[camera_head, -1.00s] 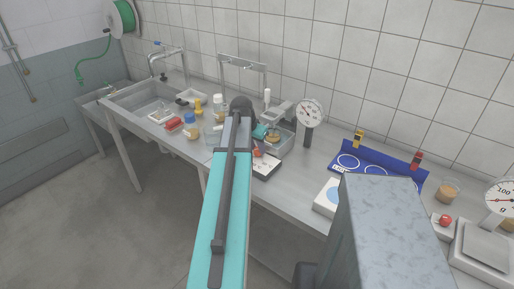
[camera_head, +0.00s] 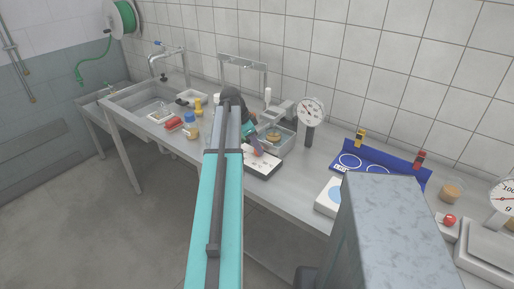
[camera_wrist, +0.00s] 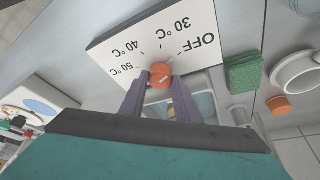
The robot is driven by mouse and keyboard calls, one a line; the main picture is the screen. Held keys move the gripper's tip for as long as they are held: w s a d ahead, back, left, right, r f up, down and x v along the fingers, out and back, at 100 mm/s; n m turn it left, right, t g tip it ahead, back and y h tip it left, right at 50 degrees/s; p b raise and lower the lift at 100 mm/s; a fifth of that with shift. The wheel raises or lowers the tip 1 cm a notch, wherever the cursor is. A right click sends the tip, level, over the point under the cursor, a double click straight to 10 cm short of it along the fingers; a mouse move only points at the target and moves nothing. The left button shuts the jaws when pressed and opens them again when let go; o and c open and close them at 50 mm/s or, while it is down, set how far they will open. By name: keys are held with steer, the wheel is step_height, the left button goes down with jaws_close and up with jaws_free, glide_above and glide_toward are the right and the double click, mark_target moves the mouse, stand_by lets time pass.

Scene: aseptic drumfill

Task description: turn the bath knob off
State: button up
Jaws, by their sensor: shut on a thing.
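The bath knob (camera_wrist: 160,74) is a small orange-red knob on a white panel (camera_wrist: 117,50) marked OFF, 30, 40 and 50 °C. My gripper (camera_wrist: 160,80) is shut on the knob, with one finger on either side of it. A pale mark on the knob slants toward the OFF side; its exact setting is hard to tell. In the head view the panel (camera_head: 264,170) lies at the bench's front edge, and my gripper (camera_head: 255,150) mostly covers the knob. The metal bath (camera_head: 284,143) with a jar in it stands just behind.
A green block (camera_wrist: 243,72) and a low orange piece (camera_wrist: 279,104) lie beside the panel. A dial gauge (camera_head: 310,113) stands right of the bath, and a blue rack (camera_head: 385,163) farther right. Bottles and the sink (camera_head: 150,101) are to the left.

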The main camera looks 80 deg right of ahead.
steer(key=shift+m, duration=0.5)
steer(key=o, duration=1)
steer(key=shift+o, duration=0.2)
steer(key=shift+n, duration=0.5)
